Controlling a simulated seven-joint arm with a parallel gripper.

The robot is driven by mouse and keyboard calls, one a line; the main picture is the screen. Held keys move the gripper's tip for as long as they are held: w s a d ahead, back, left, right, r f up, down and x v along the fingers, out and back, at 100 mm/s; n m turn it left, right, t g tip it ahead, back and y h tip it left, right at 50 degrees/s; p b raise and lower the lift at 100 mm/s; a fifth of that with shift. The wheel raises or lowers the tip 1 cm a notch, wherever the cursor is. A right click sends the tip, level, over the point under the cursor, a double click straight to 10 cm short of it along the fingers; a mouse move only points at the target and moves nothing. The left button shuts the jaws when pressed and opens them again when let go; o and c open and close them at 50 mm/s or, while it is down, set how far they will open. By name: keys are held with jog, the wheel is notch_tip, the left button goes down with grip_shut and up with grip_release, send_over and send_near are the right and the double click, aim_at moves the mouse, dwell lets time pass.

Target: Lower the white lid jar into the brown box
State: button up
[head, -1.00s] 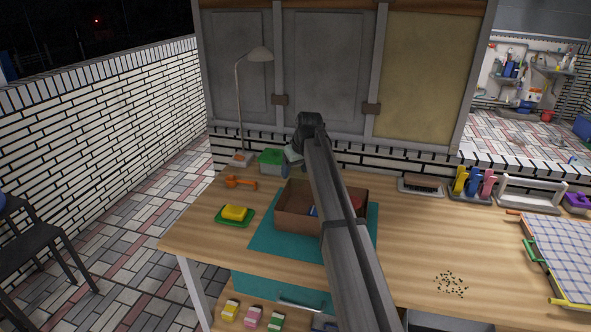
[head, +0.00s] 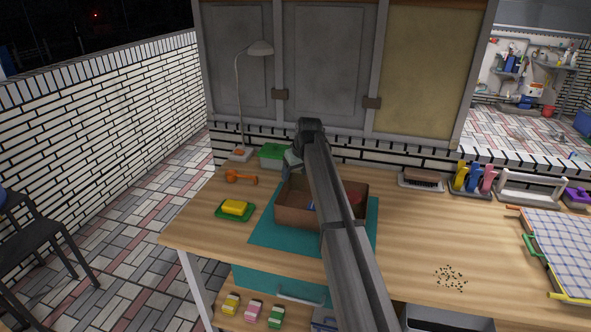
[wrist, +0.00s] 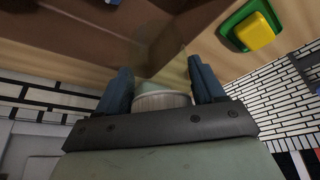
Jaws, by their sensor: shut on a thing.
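The brown box (head: 297,219) stands open on a teal mat on the wooden table. In the wrist view its brown inside (wrist: 75,35) fills the upper left. My gripper (wrist: 160,90) has its two blue fingers closed on either side of the white lid jar (wrist: 162,100). The pale ribbed lid shows between the fingers, and a faint see-through body seems to extend beyond it. In the head view my gripper (head: 290,168) is at the box's back left, above the table. My arm covers part of the box, and the jar cannot be made out there.
The teal mat (head: 262,236) surrounds the box. A yellow sponge on a green dish (head: 235,208) lies left of it. An orange scoop (head: 240,176), a green-lidded container (head: 272,152) and a lamp (head: 240,100) are behind left. Small red and blue items show inside the box.

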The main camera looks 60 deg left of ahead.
aim_at(296, 184)
jog(key=shift+f, duration=2.45)
jog(key=shift+f, duration=2.45)
dwell(1.1)
jog(key=o, duration=1.2)
jog(key=shift+o, duration=0.2)
jog(key=v, duration=1.3)
jog(key=shift+d+r, duration=0.2)
jog(key=shift+r, duration=0.1)
